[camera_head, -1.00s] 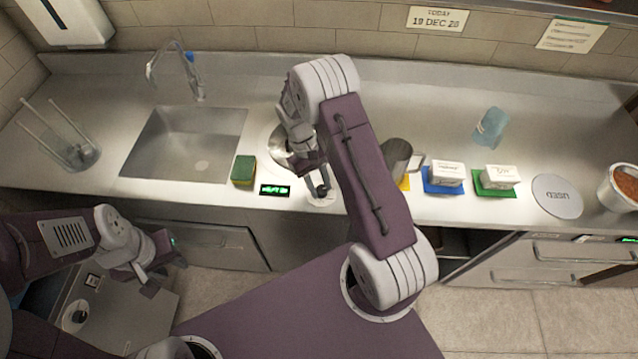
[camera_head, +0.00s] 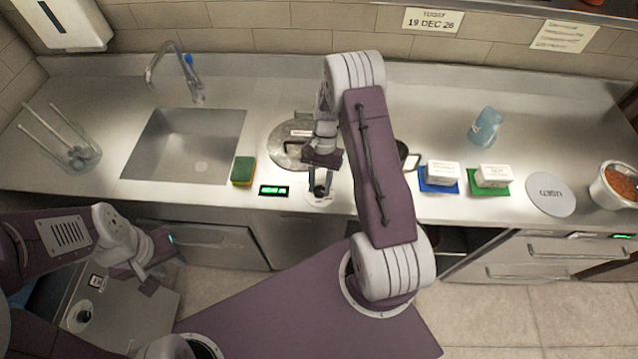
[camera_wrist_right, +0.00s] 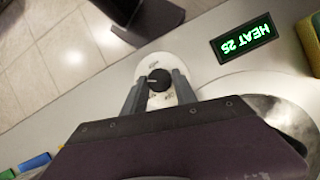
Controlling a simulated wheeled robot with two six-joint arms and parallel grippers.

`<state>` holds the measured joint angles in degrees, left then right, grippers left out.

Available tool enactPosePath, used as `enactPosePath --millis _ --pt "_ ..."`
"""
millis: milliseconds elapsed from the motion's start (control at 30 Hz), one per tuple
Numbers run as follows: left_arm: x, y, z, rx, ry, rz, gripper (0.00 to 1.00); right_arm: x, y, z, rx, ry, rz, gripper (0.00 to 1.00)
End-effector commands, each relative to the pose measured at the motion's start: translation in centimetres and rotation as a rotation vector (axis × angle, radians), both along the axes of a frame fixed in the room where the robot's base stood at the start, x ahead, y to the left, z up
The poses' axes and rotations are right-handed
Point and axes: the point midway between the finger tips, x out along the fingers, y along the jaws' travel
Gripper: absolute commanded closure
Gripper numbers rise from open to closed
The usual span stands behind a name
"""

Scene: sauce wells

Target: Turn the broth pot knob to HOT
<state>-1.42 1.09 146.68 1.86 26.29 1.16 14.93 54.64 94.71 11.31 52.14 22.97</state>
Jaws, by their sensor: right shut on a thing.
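The broth pot knob (camera_wrist_right: 159,80) is small, round and black with a pale pointer line, on a white dial plate (camera_wrist_right: 150,62) at the counter's front edge. In the right wrist view my right gripper (camera_wrist_right: 158,92) has one finger on each side of the knob and is shut on it. In the head view the right gripper (camera_head: 320,188) points down over the dial and mostly hides the knob. The green display (camera_wrist_right: 243,39) beside it reads "HEAT 25", upside down. The broth pot's round metal lid (camera_head: 283,153) lies behind. My left gripper (camera_head: 155,265) hangs empty at lower left, fingers apart.
A green-yellow sponge (camera_head: 243,171) sits left of the lid, beside the sink (camera_head: 185,148).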

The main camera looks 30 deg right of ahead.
Motion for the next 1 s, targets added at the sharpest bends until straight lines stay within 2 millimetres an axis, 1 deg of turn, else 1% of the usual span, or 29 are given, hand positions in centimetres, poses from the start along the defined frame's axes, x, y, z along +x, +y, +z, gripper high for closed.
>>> enactPosePath --millis 200,533,767,1000 --pt "0.00 0.00 0.60 0.000 0.000 0.000 0.68 -0.11 -0.17 0.18 0.000 0.000 -0.207 1.00" --pt "0.00 0.00 1.06 0.000 0.000 0.000 0.68 -0.29 -0.27 0.12 0.000 0.000 -0.520 1.00" --pt "-0.01 0.00 0.93 0.000 0.000 0.000 0.68 -0.43 -0.30 0.01 -0.001 0.000 -0.734 1.00" --pt "0.00 0.00 0.37 0.000 0.000 0.000 0.68 -0.58 -0.30 -0.11 -0.001 0.000 -0.923 1.00"
